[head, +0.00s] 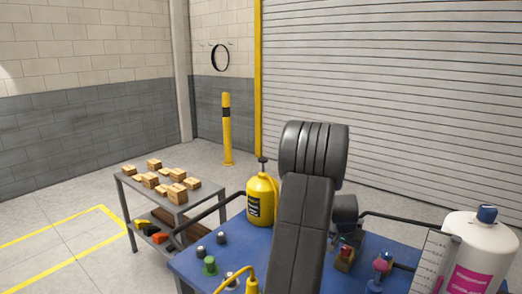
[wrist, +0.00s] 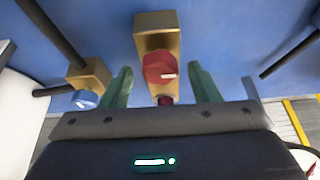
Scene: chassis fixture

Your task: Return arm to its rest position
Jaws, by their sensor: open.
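In the wrist view my gripper (wrist: 160,68) is open, its two green fingers spread apart with nothing held between them. A brass block with a red knob (wrist: 158,68) on a blue surface shows between and beyond the fingers; I cannot tell the gap to it. In the head view my dark grey arm (head: 302,225) rises in the middle, bent at a large ribbed joint. The gripper's fingers cannot be made out there.
The blue bench top (head: 188,262) bears a yellow bottle (head: 261,200), a white bottle (head: 478,255) and several knobs. A brass fitting with a blue knob (wrist: 85,99) sits left of the fingers. A grey cart (head: 150,198) with small boxes stands left.

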